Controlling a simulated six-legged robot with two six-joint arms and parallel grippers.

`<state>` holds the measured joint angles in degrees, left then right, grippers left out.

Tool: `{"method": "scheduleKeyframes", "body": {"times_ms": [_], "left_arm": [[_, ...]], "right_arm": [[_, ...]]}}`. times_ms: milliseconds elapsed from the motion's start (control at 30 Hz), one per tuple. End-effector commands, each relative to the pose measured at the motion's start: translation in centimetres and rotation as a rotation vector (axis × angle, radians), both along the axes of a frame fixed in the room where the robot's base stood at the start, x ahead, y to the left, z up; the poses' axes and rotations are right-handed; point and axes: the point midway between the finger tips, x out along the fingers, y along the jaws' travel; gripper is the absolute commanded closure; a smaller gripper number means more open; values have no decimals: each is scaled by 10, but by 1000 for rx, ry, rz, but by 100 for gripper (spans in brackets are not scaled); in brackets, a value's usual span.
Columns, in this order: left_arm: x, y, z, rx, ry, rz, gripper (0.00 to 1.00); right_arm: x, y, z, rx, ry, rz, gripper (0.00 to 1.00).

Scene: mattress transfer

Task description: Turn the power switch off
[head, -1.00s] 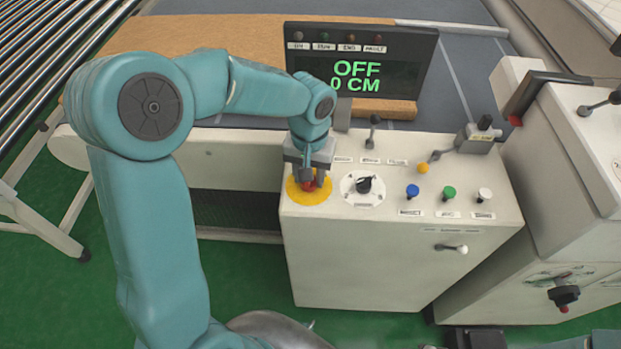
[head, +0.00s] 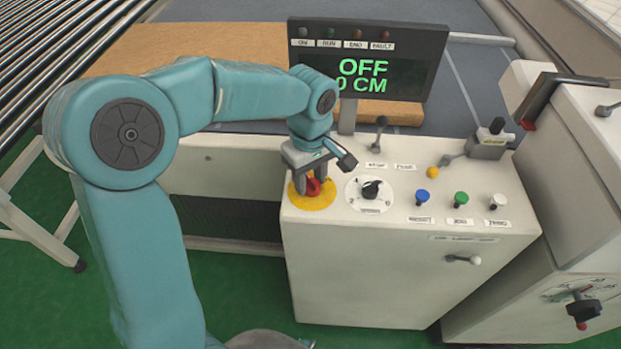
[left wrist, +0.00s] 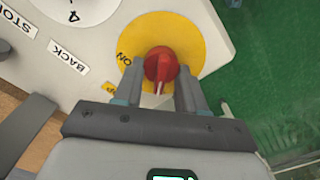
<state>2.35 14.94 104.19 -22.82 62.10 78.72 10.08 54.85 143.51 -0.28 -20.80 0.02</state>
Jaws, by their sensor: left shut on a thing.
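The power switch is a red rotary knob (head: 313,187) on a round yellow plate (head: 303,201) at the left of the white control box's top. My left gripper (head: 312,183) points down over the yellow plate, with its fingers around the knob. In the left wrist view the red knob (left wrist: 161,66) sits between the two fingers of the gripper (left wrist: 160,85), shut on it. The yellow plate (left wrist: 205,40) shows an "ON" label there; another label is partly hidden by a finger. The display (head: 371,75) reads "OFF" and "0 CM". My right gripper is not in view.
On the control box (head: 400,270) are a black dial (head: 371,189), blue (head: 423,197), green (head: 461,199) and white (head: 498,201) buttons, and upright levers. A brown mattress (head: 190,55) lies behind. Another white machine (head: 560,190) stands at the right.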

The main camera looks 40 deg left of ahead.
Motion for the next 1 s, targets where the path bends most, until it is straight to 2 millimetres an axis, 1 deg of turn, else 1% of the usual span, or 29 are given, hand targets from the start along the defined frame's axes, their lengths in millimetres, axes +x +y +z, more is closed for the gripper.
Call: {"method": "scheduleKeyframes", "body": {"times_ms": [300, 833, 867, 900, 933, 1000], "left_arm": [[1, 0, 3, 0, -9, 110, 90], [1, 0, 3, 0, -10, 131, 90], [1, 0, 3, 0, -10, 131, 53], [1, 0, 3, -1, -10, 130, 40], [1, 0, 3, -1, -9, 130, 37], [1, 0, 2, -1, -8, 130, 37]], "right_arm": [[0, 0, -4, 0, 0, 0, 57], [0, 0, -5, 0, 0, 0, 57], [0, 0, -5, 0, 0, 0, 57], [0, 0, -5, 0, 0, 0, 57], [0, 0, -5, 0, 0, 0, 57], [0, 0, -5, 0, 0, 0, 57]]}}
